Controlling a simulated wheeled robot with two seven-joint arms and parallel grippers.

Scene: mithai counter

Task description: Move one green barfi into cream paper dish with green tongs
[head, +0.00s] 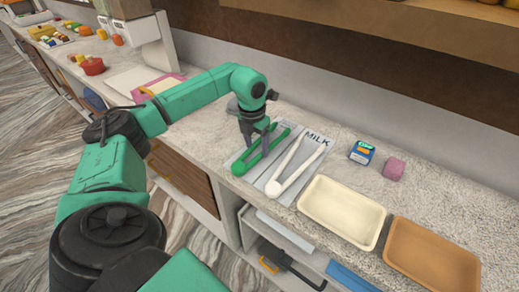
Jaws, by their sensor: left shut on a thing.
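The cream paper dish (341,211) is empty and lies on the counter to the right of the tongs. Small coloured sweets (52,38) sit at the far left of the counter; I cannot tell for sure which is a green barfi. My right gripper is not in view.
White tongs (296,166) lie beside the green ones on the sheet marked MILK (317,140). An orange-brown dish (432,256) is right of the cream dish. A blue box (361,152) and a pink block (394,168) stand behind. A red pot (92,66) is far left.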

